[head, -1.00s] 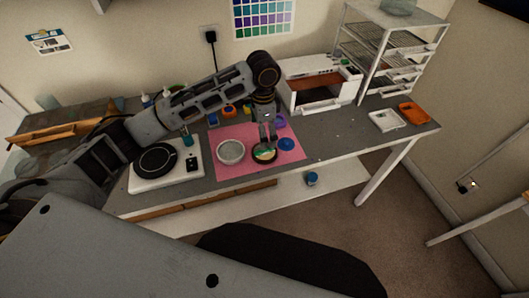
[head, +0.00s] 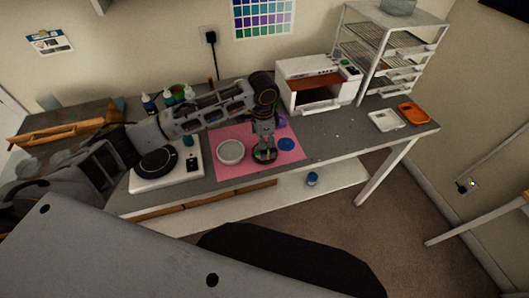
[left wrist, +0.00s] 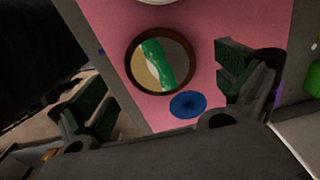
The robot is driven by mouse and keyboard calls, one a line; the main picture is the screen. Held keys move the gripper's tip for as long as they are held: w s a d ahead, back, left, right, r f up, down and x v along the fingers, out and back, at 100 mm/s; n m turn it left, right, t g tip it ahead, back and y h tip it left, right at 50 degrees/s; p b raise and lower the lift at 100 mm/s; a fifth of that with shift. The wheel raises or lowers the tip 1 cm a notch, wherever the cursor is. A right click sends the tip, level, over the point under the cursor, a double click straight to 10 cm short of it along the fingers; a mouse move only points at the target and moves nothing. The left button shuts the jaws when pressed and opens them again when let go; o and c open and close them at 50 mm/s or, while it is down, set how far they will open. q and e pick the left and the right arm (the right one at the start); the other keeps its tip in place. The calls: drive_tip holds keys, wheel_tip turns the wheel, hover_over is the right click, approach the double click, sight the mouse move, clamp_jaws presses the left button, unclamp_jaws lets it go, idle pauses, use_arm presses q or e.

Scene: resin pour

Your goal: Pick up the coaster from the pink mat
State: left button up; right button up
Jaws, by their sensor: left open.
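The coaster (left wrist: 147,72) is a round disc with a dark brown rim, a green band across its middle and beige and brownish sides. It lies on the pink mat (left wrist: 200,22), near the mat's front edge. In the head view, my left gripper (head: 264,151) points down over the coaster and hides most of it. In the left wrist view, the fingers of my left gripper (left wrist: 168,85) are spread wide on either side of the coaster, with nothing between them in contact. My right gripper is not in view.
A blue disc (left wrist: 188,105) lies close beside the coaster on the mat. A round pale bowl (head: 230,152) stands on the mat to its left. A white plate with a black disc (head: 140,184) is further left. A white oven-like box (head: 318,68) stands behind right.

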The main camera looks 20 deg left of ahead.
sight(256, 150)
use_arm(q)
drive_tip(key=shift+f, duration=1.8)
drive_tip(key=shift+s, duration=0.1)
drive_tip(key=c, duration=0.9)
